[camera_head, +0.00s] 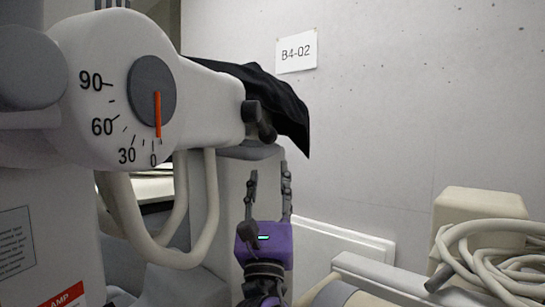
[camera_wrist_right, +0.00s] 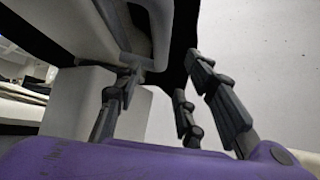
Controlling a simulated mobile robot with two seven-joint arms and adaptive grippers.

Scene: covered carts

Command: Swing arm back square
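The white arm (camera_head: 215,95) runs from a round dial housing (camera_head: 105,60) at the left towards the wall. Its dial is marked 90, 60, 30 and 0. The orange pointer (camera_head: 158,115) on the grey hub points down, close to the 0 mark. A dark knob (camera_head: 252,112) sits at the arm's far end. My right gripper (camera_head: 268,182) is below that end, fingers upward, spread and empty, in front of a grey box-like body (camera_head: 228,180). In the right wrist view its fingers (camera_wrist_right: 165,95) stand apart with a pale curved part beyond them. My left gripper is out of view.
A black cover (camera_head: 285,95) drapes behind the arm. Pale curved tubes (camera_head: 145,235) hang below the dial. A beige box (camera_head: 475,207) and a coiled pale hose (camera_head: 490,255) are at the lower right. The concrete wall (camera_head: 420,110) closes the back, with a B4-02 sign (camera_head: 296,50).

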